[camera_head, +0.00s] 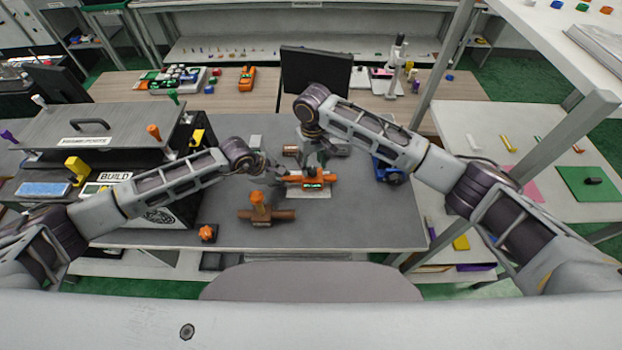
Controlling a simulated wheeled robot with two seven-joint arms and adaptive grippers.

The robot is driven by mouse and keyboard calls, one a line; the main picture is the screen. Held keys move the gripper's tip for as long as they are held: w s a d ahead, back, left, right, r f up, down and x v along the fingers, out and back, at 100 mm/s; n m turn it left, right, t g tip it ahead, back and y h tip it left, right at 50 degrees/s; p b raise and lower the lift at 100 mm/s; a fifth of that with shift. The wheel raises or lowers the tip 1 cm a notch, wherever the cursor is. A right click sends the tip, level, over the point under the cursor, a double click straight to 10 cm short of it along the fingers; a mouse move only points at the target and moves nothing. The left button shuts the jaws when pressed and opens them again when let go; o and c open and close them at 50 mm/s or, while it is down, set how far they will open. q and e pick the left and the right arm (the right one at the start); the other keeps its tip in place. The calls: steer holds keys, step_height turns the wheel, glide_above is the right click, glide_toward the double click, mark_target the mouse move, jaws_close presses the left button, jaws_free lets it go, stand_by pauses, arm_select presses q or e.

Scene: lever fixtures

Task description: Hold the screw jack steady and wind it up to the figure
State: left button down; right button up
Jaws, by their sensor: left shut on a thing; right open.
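The orange screw jack (322,179) sits on a pale plate (308,194) near the middle of the grey table. A small green lit display (312,185) shows on its front; its figure is too small to read. My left gripper (281,173) is at the jack's left end, shut on it as far as I can tell. My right gripper (317,166) is open, pointing down just above and behind the jack's middle. The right gripper hides part of the jack's top, and I cannot tell whether its fingers touch it.
An orange knob (207,233) sits near the front edge. A blue device (388,172) stands right, under my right arm. The table's front right is clear.

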mark_target(313, 170)
steer(key=shift+f, duration=2.1)
